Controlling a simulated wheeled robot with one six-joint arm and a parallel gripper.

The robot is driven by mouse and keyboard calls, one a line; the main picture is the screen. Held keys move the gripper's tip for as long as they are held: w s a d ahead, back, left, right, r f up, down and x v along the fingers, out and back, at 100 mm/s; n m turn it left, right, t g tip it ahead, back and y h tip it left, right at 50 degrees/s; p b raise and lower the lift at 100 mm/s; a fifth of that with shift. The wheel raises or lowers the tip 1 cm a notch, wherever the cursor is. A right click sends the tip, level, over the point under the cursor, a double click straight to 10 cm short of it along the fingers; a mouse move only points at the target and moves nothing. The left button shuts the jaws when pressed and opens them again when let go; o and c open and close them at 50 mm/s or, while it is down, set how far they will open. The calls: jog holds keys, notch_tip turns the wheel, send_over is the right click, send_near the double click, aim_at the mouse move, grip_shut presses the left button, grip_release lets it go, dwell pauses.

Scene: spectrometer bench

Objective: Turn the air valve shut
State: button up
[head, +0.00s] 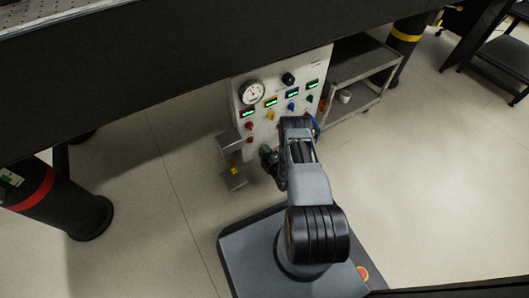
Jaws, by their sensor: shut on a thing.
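The white control panel (239,112) stands under the dark bench with a round gauge (252,92), a black knob (288,79) and several small lit green displays. Below the displays are red (249,126), yellow (271,116), blue (291,106) and green (309,98) knobs. My gripper (268,156) is at the panel's lower edge, shut on a small dark green part (265,149). I cannot tell whether this part is the air valve's handle, or how far it is turned; my arm hides much of the panel's lower right.
A grey metal stand (232,178) is just left of my gripper. A grey shelf cart (362,60) holding a white cup (345,97) stands right of the panel. The dark bench (130,85) overhangs above.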

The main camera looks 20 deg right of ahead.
jog(key=shift+n, duration=1.6)
jog(key=shift+f, duration=0.1)
jog(key=o, duration=0.9)
